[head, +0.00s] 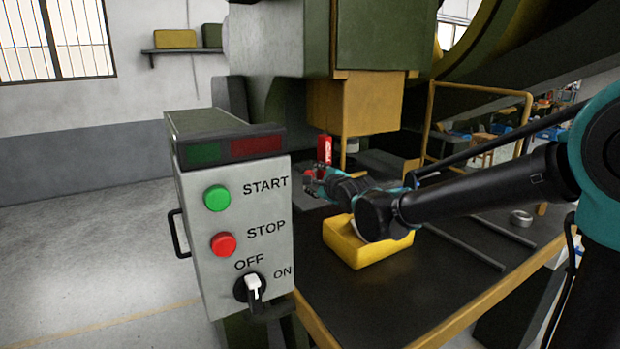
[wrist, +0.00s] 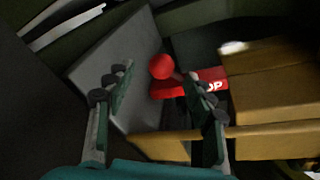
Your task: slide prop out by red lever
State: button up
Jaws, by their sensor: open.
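The red lever ends in a round red ball knob (wrist: 161,66), which shows between my open fingers in the wrist view. A red block with white letters, of which "OP" is readable, is the prop (wrist: 215,79); it is just right of the knob, partly behind my right finger. In the head view the red prop (head: 324,150) stands upright under the yellow press block. My gripper (head: 314,181) is just below it, beside a small red spot that looks like the knob. My gripper (wrist: 160,88) is open in the wrist view. Contact with the knob cannot be told.
A grey control box (head: 235,225) with START and STOP buttons stands left of my arm. A yellow box (head: 368,243) lies on the dark table (head: 400,300) under my wrist. The yellow press block (head: 352,105) hangs above. Rails lie to the right.

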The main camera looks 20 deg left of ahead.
jog(key=v, duration=0.6)
jog(key=shift+s, duration=0.1)
